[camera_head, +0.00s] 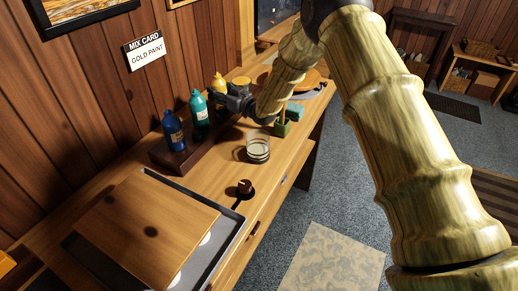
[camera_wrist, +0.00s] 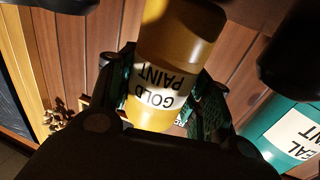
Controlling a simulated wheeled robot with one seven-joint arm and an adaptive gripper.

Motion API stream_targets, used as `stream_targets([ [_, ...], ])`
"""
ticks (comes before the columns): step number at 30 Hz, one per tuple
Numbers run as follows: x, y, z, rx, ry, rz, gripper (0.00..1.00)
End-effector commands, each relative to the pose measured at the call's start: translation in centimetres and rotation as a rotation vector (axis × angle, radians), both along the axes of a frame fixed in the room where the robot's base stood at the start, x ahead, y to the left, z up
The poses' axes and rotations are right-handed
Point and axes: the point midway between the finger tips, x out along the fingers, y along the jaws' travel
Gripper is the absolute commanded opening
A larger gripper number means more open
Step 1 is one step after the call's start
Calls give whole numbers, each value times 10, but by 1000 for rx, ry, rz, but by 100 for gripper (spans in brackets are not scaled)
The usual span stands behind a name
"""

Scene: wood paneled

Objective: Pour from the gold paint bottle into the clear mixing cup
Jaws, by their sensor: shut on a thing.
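The gold paint bottle (camera_head: 218,82) stands upright at the far end of a row of bottles in the head view, partly behind my gripper (camera_head: 226,97). In the wrist view the gold paint bottle (camera_wrist: 157,112) fills the space between the two fingers of my gripper (camera_wrist: 165,92), its "GOLD PAINT" label upside down. The fingers are closed on its sides. Its base is hidden in the head view, so I cannot tell if it touches the rack. The clear mixing cup (camera_head: 258,152) stands upright on the bench, in front and to the right of the bottles.
A blue bottle (camera_head: 173,132) and a teal bottle (camera_head: 199,112) stand on the dark wooden rack (camera_head: 172,160); the teal bottle (camera_wrist: 287,135) is close beside my gripper. A green holder (camera_head: 282,128) is behind the cup. A small dark knob (camera_head: 245,187) and a tray with a board (camera_head: 150,225) are nearer.

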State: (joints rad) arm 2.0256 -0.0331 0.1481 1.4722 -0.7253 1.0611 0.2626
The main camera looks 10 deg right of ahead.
Motion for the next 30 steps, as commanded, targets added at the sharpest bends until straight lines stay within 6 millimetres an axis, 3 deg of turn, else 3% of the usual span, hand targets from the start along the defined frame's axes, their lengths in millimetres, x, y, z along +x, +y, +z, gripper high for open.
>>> stream_targets([
  [21, 0, 0, 45, 1, -2, 0, 16],
  [30, 0, 0, 47, 1, -1, 0, 16],
])
